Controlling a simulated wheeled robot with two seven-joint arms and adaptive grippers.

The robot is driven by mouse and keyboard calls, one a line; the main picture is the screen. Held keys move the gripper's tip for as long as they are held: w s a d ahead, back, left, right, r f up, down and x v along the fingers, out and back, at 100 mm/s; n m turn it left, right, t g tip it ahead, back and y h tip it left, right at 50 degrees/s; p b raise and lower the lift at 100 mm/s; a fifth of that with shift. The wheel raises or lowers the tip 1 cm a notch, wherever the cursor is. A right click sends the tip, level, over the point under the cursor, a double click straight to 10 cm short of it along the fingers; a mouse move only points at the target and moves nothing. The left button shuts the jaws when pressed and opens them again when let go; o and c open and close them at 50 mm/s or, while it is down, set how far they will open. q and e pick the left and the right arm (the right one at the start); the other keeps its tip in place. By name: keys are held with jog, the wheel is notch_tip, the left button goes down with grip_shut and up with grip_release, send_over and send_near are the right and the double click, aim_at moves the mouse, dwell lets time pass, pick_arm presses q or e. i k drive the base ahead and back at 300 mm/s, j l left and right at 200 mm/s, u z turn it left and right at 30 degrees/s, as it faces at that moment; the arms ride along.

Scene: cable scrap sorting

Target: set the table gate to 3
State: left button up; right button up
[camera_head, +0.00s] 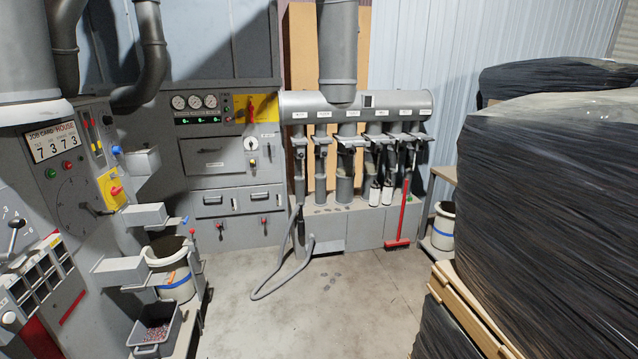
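No label that I can read as "table gate" shows. At the left edge, a grey rounded plate (10,205) carries small numerals, partly cut off by the frame. A lever with a dark knob (17,222) stands in front of it; which numeral it points to cannot be told. Right of it, a large round dial (73,205) with a dark pointer sits on the grey machine panel, its marks too small to read. Neither of my grippers is in view.
A yellow plate with a red handle (112,189) is beside the dial. A grey bin of scrap (156,334) stands low by the machine. Wrapped pallets (560,190) fill the right. The middle floor (310,310) is mostly clear, with a hose (268,293) lying on it.

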aim_at(350, 144)
jog(key=i, duration=3.25)
jog(key=z, duration=0.35)
jog(key=i, duration=0.4)
